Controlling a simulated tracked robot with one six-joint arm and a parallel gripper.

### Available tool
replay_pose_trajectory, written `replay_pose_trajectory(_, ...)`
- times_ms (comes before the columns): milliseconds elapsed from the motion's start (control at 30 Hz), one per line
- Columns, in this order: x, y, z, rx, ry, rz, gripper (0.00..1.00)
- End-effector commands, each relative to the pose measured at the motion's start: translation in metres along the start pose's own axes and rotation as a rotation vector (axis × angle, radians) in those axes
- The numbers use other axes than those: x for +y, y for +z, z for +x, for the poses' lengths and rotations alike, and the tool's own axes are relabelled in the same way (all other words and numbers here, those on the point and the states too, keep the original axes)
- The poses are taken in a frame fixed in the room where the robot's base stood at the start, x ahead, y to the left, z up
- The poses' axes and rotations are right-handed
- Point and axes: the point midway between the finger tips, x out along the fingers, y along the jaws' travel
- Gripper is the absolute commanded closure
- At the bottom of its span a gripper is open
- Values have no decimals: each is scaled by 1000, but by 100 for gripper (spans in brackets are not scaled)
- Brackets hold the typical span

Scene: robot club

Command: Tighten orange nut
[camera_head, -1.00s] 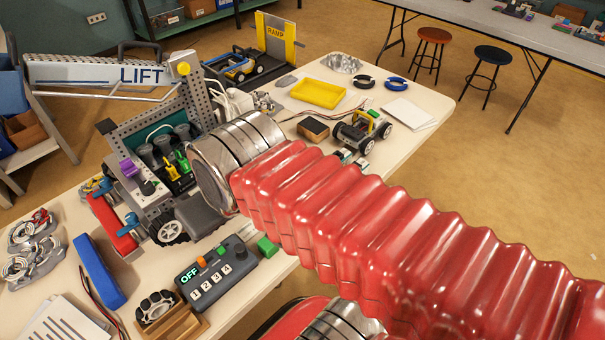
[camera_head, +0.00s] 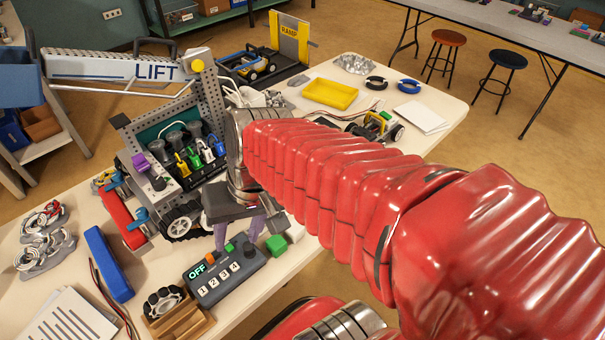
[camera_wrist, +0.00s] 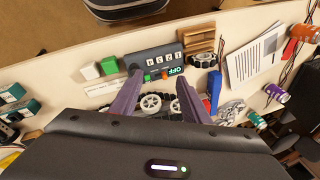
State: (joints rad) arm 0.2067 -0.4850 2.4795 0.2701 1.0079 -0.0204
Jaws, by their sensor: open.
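I cannot make out an orange nut for certain. A small orange piece (camera_head: 210,259) sits on top of the dark control box (camera_head: 238,277), by its lit OFF sign. The orange piece also shows in the wrist view (camera_wrist: 164,76). My gripper (camera_head: 238,243) points down over the table just behind the box, its two purple-grey fingers apart. In the wrist view my gripper (camera_wrist: 160,76) is open and empty, with the box beyond the fingertips and pale wheels (camera_wrist: 151,102) between the fingers. Whether the fingers touch the box I cannot tell.
The LIFT rig (camera_head: 125,68) with several coloured plugs stands at the left. A blue bar (camera_head: 108,263), a wooden holder with a dark wheel (camera_head: 165,302) and a green block (camera_head: 276,245) lie near the box. A yellow tray (camera_head: 330,93) is at the back.

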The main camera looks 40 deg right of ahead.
Motion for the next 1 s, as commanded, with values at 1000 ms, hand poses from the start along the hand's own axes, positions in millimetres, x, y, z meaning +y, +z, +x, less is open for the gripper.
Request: replay_pose_trajectory(1000, 59, -62, 75, -418, -763, 1061, 58)
